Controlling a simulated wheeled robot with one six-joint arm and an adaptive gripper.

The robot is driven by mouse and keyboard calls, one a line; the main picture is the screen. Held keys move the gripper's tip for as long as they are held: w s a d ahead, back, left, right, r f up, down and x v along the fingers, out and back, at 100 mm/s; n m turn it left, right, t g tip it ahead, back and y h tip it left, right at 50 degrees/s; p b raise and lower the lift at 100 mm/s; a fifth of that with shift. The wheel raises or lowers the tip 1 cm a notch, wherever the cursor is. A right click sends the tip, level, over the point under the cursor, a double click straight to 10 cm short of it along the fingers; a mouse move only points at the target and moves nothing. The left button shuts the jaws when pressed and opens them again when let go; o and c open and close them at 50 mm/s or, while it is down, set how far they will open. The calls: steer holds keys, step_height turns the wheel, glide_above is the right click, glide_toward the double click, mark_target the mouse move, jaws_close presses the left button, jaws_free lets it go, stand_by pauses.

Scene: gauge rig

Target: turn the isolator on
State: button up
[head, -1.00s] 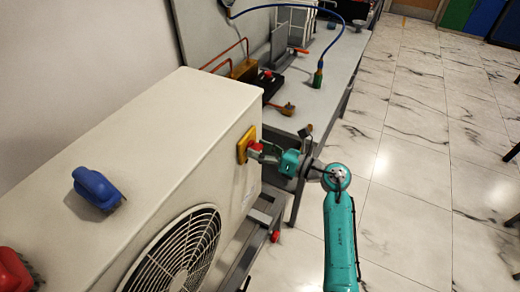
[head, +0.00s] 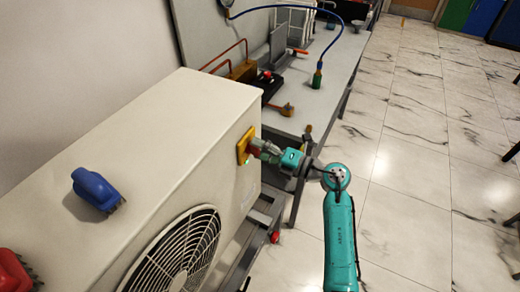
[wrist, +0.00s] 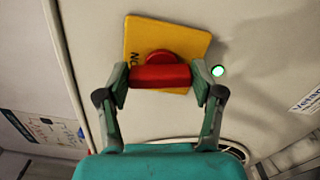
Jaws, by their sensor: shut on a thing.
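The isolator is a yellow plate (head: 243,146) with a red knob (head: 254,149) on the end face of a white fan unit. In the wrist view the plate (wrist: 190,42) looks slightly tilted, and the knob's red grip bar (wrist: 160,76) lies level across the picture. My gripper (wrist: 160,80) is shut on this bar, one finger at each end; in the head view my gripper (head: 262,150) reaches the knob from the right. Dark lettering at the plate's left is partly hidden by the bar. A small green lamp (wrist: 218,71) glows right of the plate.
The white unit (head: 140,130) bears a blue brush-like tool (head: 97,188) and a red one (head: 14,272). Behind it, a grey bench (head: 312,95) holds a green-and-brass fitting on a blue hose (head: 317,75). Open tiled floor (head: 410,160) lies to the right.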

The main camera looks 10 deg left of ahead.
steer(key=shift+m, duration=1.3)
steer(key=shift+f, duration=0.1)
steer(key=o, duration=1.1)
steer(key=shift+o, duration=0.2)
steer(key=shift+d, duration=0.1)
steer(key=v, duration=1.2)
